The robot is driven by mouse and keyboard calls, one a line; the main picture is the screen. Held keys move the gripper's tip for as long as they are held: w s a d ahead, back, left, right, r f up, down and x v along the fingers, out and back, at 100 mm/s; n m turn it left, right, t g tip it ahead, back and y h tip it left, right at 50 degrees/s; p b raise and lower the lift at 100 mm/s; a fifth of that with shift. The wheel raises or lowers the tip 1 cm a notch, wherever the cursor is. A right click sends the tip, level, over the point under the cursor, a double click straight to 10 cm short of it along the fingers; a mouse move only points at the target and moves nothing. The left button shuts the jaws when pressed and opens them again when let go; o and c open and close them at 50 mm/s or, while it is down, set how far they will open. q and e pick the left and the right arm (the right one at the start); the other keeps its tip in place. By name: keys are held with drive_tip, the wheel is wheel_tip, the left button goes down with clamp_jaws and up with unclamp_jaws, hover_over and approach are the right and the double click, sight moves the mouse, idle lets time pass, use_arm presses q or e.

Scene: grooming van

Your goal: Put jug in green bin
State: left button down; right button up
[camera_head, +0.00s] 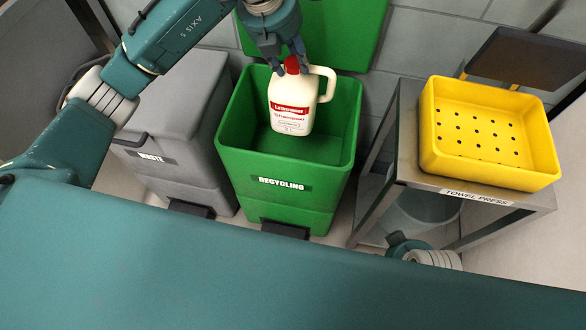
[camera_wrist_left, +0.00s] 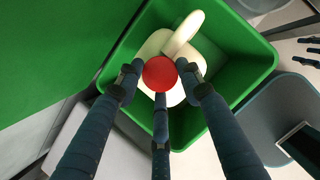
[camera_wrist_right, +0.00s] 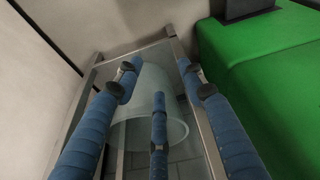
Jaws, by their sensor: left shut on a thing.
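The jug (camera_head: 293,103) is cream-white with a red cap, a side handle and a red-and-white label. My left gripper (camera_head: 288,68) is shut on it at the cap and holds it upright over the open green bin (camera_head: 262,186), marked RECYCLING. In the left wrist view, the jug's red cap (camera_wrist_left: 159,73) sits between the fingers, and the green bin's rim (camera_wrist_left: 262,45) surrounds the jug. My right gripper (camera_wrist_right: 155,95) has its fingers spread with nothing between them, near a pale bucket. Its fingers are not clearly visible in the head view.
A grey bin (camera_head: 172,130) marked WASTE, lid closed, stands left of the green bin. The green bin's raised lid (camera_head: 335,30) is behind it. A yellow perforated tray (camera_head: 432,150) stands on a metal TOWEL PRESS stand at right, with the bucket (camera_wrist_right: 150,125) beneath.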

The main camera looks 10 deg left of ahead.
sight(291, 96)
use_arm(q)
drive_tip(key=shift+f, duration=0.6)
wheel_tip(291, 96, down, 10)
drive_tip(key=shift+s+b, duration=0.1)
drive_tip(key=shift+b, duration=1)
wheel_tip(291, 96, down, 5)
drive_tip(key=shift+r+b, duration=0.1)
drive_tip(key=shift+b, duration=0.3)
wheel_tip(291, 96, down, 5)
drive_tip(key=shift+b, duration=0.45)
use_arm(e)
drive_tip(key=shift+t, duration=0.3)
drive_tip(key=v, duration=0.5)
drive_tip(key=shift+d+r, duration=0.15)
drive_tip(key=shift+r, duration=0.2)
drive_tip(key=shift+w, duration=0.1)
use_arm(q)
drive_tip(key=shift+f+b, duration=0.35)
drive_tip(key=shift+f, duration=0.05)
drive_tip(key=c, duration=1.1)
unclamp_jaws()
use_arm(e)
drive_tip(key=w, duration=0.1)
drive_tip(key=w+t, duration=0.1)
drive_tip(key=w+a, duration=0.1)
drive_tip(key=shift+w+r+t, duration=0.3)
drive_tip(key=shift+w+r, duration=0.05)
drive_tip(key=shift+r, duration=0.05)
